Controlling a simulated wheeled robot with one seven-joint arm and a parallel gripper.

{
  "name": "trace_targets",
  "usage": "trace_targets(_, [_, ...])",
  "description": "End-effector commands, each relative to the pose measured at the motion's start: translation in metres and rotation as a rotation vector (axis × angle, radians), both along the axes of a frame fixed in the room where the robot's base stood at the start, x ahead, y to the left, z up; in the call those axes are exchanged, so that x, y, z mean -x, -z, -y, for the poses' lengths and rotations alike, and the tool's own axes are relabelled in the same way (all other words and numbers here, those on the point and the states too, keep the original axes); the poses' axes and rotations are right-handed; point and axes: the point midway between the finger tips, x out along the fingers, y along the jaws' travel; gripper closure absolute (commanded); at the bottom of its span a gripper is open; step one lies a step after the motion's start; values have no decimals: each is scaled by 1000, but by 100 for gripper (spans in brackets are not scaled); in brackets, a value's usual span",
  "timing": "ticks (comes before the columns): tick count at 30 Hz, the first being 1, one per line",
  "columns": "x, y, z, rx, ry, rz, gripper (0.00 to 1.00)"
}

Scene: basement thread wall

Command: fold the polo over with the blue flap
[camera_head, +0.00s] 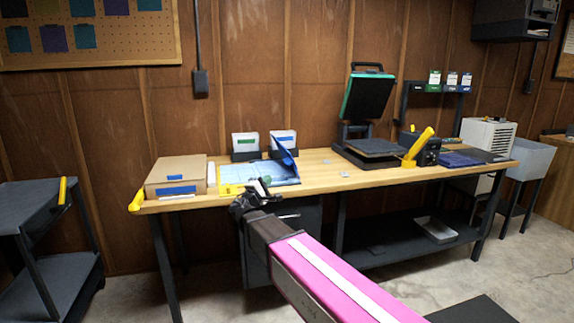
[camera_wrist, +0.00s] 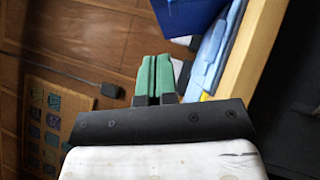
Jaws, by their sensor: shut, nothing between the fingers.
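The blue flap (camera_head: 284,157) stands tilted up at the right side of a folding board on the workbench. It also shows in the wrist view (camera_wrist: 185,14) at the top, beyond my fingertips. The light blue polo (camera_head: 262,171) lies on the board, to the left of the flap. Light blue cloth, apparently the polo (camera_wrist: 210,52), shows at the upper right in the wrist view. My gripper (camera_head: 265,182) is at the front edge of the board, partly hiding it. Its green fingers (camera_wrist: 155,76) are shut and empty.
A cardboard box (camera_head: 176,177) stands left on the workbench (camera_head: 318,175). Two card holders (camera_head: 246,143) stand behind the board. An open heat press (camera_head: 368,105) and a yellow-handled device (camera_head: 421,145) stand to the right. A grey cart (camera_head: 40,205) is at far left.

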Motion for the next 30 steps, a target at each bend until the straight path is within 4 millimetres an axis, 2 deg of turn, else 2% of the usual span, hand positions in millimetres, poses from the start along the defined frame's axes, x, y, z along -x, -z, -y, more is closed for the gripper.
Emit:
trace_targets(5, [-11,-6,2,9,-3,7,100])
trace_targets(20, [-89,-33,40,7,-1,6,100])
trace_targets(24, [-90,-41,59,7,-1,6,100])
trace_targets(30, [-94,-48,72,7,-3,6,100])
